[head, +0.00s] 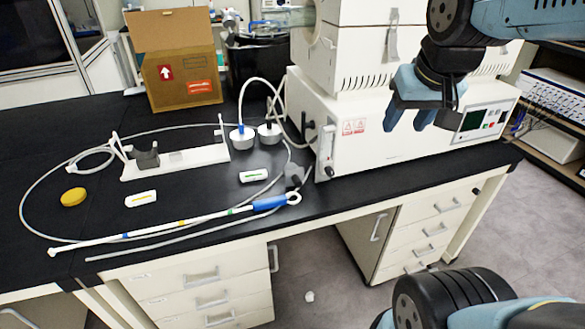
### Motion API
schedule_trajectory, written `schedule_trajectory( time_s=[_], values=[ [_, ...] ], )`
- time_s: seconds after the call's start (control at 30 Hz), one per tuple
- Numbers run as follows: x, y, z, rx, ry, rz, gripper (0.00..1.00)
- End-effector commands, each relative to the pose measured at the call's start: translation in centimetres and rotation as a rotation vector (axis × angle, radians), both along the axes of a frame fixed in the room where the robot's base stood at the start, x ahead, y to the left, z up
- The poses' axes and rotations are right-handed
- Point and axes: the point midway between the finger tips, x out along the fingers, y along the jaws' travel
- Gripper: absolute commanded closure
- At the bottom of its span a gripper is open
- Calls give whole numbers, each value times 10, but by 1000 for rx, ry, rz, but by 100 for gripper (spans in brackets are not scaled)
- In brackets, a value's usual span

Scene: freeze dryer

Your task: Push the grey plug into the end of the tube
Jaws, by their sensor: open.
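A grey plug-like piece (294,175) sits near the bench's front edge, by the lower left corner of the freeze dryer and just above the blue handle. Its exact shape is too small to tell. A thin grey tube (150,246) lies along the front of the black bench, with a free end (88,259) at the left front edge. Its other end, near the grey piece, is hard to make out. My gripper (412,112) is open and empty, held in front of the freeze dryer at the right, well apart from the plug and tube.
The freeze dryer (350,150) fills the bench's right side. A white rod with a blue handle (270,203) lies along the front edge.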

Motion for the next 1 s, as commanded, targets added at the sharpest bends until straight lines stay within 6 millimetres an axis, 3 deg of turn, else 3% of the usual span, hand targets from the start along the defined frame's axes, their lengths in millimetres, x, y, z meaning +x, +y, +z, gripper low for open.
schedule_trajectory(
  time_s=[0.1, 0.47, 0.8, 1.0],
  values=[
    [30, 11, -11, -6, 42, 22, 49],
    [109, 53, -57, -23, 147, 86, 49],
    [171, 104, -128, -36, 247, 150, 49],
    [195, 136, -176, -40, 302, 185, 49]
  ],
)
